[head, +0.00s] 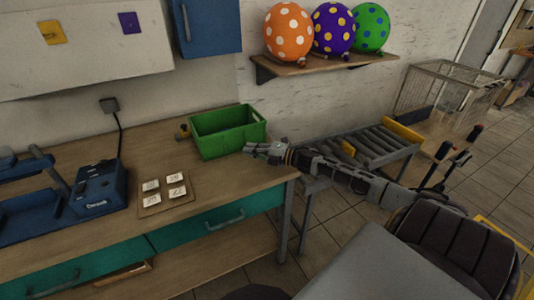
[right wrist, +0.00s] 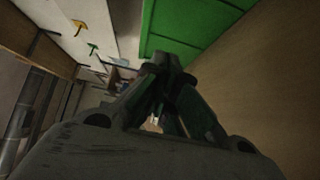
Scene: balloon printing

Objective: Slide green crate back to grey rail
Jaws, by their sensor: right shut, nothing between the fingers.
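The green crate (head: 229,141) stands upright on the wooden table near its back right corner. It looks empty inside. My right gripper (head: 250,149) is shut with nothing in it, low over the table at the crate's front right side. In the right wrist view the shut fingers (right wrist: 163,65) are close to the crate's green wall (right wrist: 195,22); I cannot tell whether they touch it. A grey rail is hard to make out; a grey roller conveyor (head: 372,146) stands to the right of the table. My left gripper does not show.
A blue device (head: 99,190) stands on the table at the left, with a board of several white cards (head: 166,192) beside it. A small yellowish item (head: 183,132) lies left of the crate. Balloons stand on a wall shelf (head: 325,66). The front right tabletop is clear.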

